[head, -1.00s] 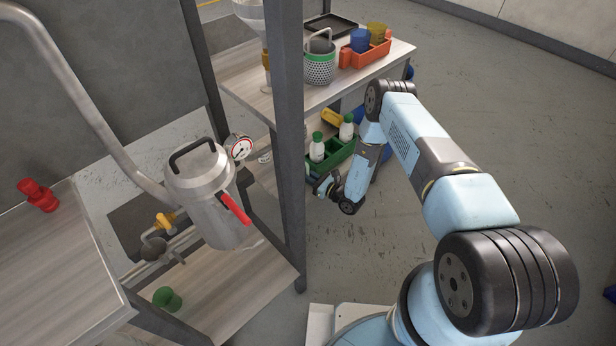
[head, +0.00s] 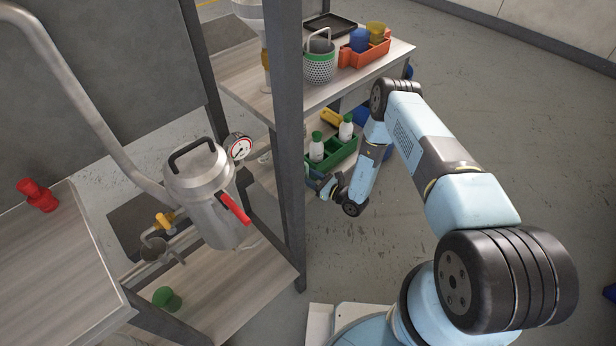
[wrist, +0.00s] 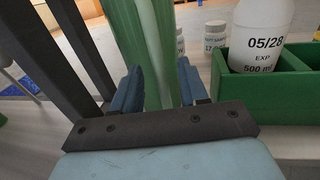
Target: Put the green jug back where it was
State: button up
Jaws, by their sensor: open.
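In the wrist view a tall green body (wrist: 148,45) with a paler vertical stripe, seemingly the green jug, stands upright between the fingers of my gripper (wrist: 158,90). Only part of it shows; its top is out of the picture. The blue fingers are apart, one on each side of it; I cannot tell whether either touches it. In the head view my gripper (head: 325,186) is low beside the lower shelf of the back bench, close to the green caddy. I cannot make out the jug there.
The green caddy (head: 343,158) holds white bottles with green caps; it shows at right in the wrist view (wrist: 222,75). A dark post (head: 289,150) rises left of my arm. An orange tray (head: 350,60) sits on the bench above. Open floor lies right.

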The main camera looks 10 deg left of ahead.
jog(key=v, duration=1)
jog(key=w+a+r+n+g+y, duration=0.15)
jog(key=r+n+g, duration=0.25)
jog(key=r, duration=0.7)
jog(key=w+r+n+g+y, duration=0.1)
jog(key=w+r+n+g, duration=0.25)
jog(key=r, duration=0.75)
jog(key=s+d+r+n+g+h, duration=0.1)
jog(key=s+r+n+g+h, duration=0.2)
jog(key=r, duration=0.7)
jog(key=s+d+r+n+g+h, duration=0.15)
jog(key=r+n, duration=0.35)
jog(key=r, duration=0.5)
jog(key=s+d+r+n+t+h, duration=0.4)
jog(key=s+d+r+h, duration=0.2)
jog(key=s+d+r, duration=0.4)
jog(key=s+d+r+n+t+h, duration=0.4)
jog(key=s+d+r+h, duration=0.3)
jog(key=s+d+r, duration=0.4)
jog(key=s+r, duration=0.6)
jog(key=s, duration=0.1)
jog(key=shift+r+t+h, duration=0.2)
jog(key=shift+t+h, duration=0.1)
jog(key=shift+n, duration=0.25)
jog(key=shift+w+a, duration=0.1)
